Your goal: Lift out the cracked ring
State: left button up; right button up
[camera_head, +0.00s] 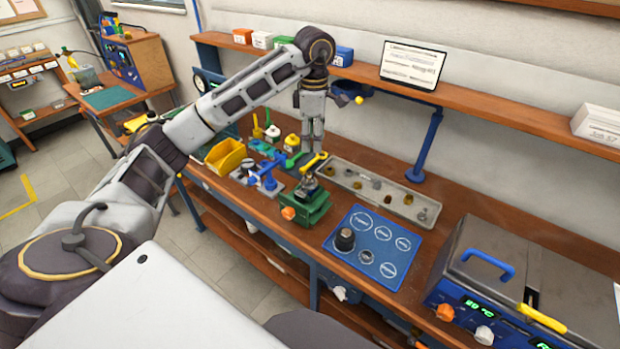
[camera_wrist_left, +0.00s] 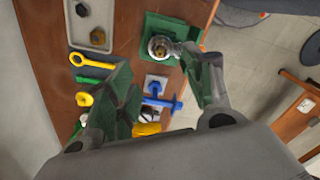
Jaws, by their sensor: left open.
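My left gripper (camera_head: 315,148) hangs fingers-down above the bench, just behind the green vise (camera_head: 305,212). In the left wrist view my left gripper (camera_wrist_left: 164,70) is open, with nothing between its fingers. The vise (camera_wrist_left: 172,28) holds a small round metal body (camera_head: 308,187). In the wrist view this round body (camera_wrist_left: 160,46) has a dark, brownish opening and lies beyond the fingertips, apart from them. I cannot make out a cracked ring; any ring inside the body is too small to tell. My right gripper is not in view.
A metal tray (camera_head: 345,180) with several small parts lies behind the vise. A blue mat (camera_head: 388,262) with white circles bears a black cylinder (camera_head: 344,239). Colored tools and a yellow bin (camera_head: 225,157) crowd the left. A blue-fronted heated unit (camera_head: 520,285) stands at right.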

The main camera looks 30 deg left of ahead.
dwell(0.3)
pick_arm(q)
jog(key=shift+f, duration=0.15)
send_over(313, 178)
jog(key=shift+f+b, duration=0.3)
jog(key=shift+f, duration=3.8)
jog(key=shift+f, duration=0.1)
